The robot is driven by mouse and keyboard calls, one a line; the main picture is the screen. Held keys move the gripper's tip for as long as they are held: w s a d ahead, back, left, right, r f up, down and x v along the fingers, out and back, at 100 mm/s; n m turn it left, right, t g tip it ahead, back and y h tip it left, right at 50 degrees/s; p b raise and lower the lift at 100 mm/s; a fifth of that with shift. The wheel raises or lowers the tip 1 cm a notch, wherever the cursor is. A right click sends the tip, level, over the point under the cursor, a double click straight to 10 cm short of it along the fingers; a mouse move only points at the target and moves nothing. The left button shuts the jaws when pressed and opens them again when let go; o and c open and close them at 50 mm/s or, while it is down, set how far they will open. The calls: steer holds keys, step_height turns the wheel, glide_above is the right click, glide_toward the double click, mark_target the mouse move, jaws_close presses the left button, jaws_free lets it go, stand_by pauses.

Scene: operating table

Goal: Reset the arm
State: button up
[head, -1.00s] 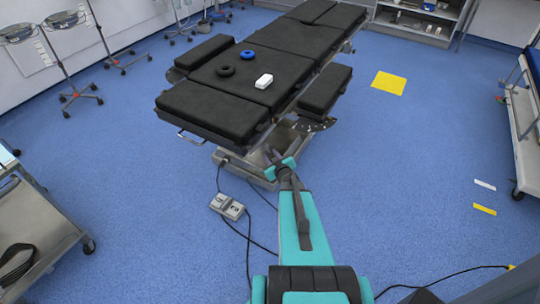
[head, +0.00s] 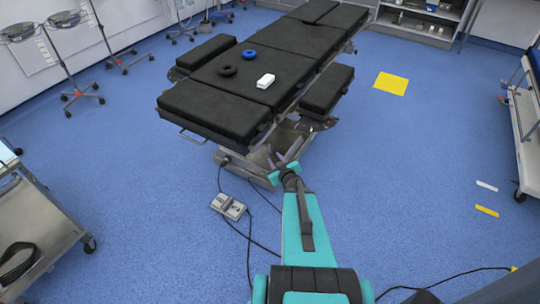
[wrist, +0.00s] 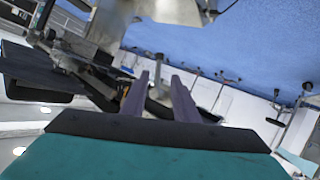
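My arm reaches forward from the bottom of the head view, teal and dark grey. My gripper (head: 280,159) is at its far end, low in front of the near end of the operating table (head: 214,106). In the wrist view my gripper (wrist: 160,78) shows two purple fingers standing apart, with nothing held between them. The wrist view is tilted and blurred. It shows the table's underside and base close by.
A black ring (head: 227,71), a blue ring (head: 249,53) and a white box (head: 265,81) lie on the table. A foot pedal (head: 228,207) with cables lies on the floor. A metal cart (head: 38,220) stands left.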

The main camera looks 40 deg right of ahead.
steer(key=w+a+f+n+y, duration=0.15)
steer(key=w+a, duration=0.25)
steer(key=a, duration=0.4)
steer(key=w+a+f+n+y, duration=0.1)
steer(key=w+a+y, duration=0.15)
steer(key=a, duration=0.55)
steer(key=a+f+g, duration=0.2)
steer(key=a+f, duration=0.5)
steer(key=a, duration=0.4)
steer(key=s+a+f+m+g, duration=0.1)
steer(key=s+a+f+g, duration=0.35)
steer(key=s, duration=0.35)
steer(key=s+a+f+m+g, duration=0.1)
steer(key=s+a+f+g, duration=0.4)
steer(key=s, duration=0.4)
steer(key=s+a+g, duration=0.2)
steer(key=s+g, duration=0.1)
steer(key=s, duration=0.6)
steer(key=s+a+r+g+y, duration=0.1)
steer(key=s+a+g, duration=0.2)
steer(key=s, duration=0.5)
steer(key=shift+s+n+y, duration=0.3)
steer(key=shift+s+n, duration=0.05)
steer(key=shift+n, duration=0.1)
